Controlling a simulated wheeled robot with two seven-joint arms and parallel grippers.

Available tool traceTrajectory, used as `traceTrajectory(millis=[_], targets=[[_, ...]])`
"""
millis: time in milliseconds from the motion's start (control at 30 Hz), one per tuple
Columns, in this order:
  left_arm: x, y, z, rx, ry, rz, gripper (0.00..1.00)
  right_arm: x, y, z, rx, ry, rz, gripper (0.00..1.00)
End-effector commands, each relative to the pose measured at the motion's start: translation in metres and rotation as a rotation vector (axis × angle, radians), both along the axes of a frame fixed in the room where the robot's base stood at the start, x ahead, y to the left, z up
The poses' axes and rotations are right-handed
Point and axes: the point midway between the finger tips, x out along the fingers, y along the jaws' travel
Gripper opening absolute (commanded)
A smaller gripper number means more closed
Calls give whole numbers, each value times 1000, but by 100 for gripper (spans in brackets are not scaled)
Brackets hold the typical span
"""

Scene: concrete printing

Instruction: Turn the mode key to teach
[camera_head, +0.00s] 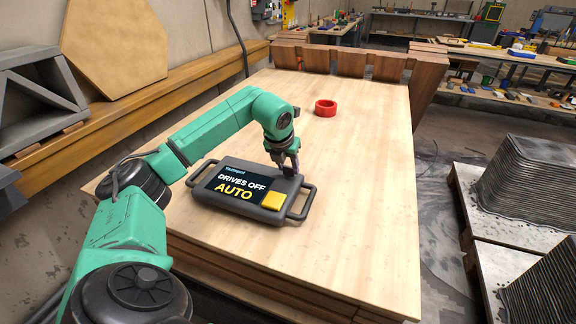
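The teach pendant (231,191) lies flat on the wooden table, a dark grey box with a handle at each end. Its screen (236,188) reads "DRIVES OFF" and "AUTO", and a yellow button (273,201) sits at its near right. My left gripper (288,172) points down at the pendant's far right corner. Its fingers hide the spot where they meet the pendant, so I cannot make out the mode key or whether they grip it. My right gripper is not in view.
A red ring (325,108) lies on the light wooden tabletop (360,190) beyond the pendant. The tabletop's right side is clear. A wooden ledge (120,108) runs along the wall at left. Stacked grey layered prints (530,185) stand on pallets at right.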

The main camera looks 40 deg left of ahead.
Motion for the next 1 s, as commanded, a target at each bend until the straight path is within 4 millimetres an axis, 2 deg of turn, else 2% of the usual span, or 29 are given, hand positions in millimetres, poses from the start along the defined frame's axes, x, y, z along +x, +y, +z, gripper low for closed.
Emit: traceTrajectory(millis=[267,467,1000], targets=[[0,0,1,0,0,-21,0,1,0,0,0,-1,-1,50],[0,1,0,0,-1,-98,0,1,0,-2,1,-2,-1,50],[0,4,3,-1,-3,-524,0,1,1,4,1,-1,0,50]])
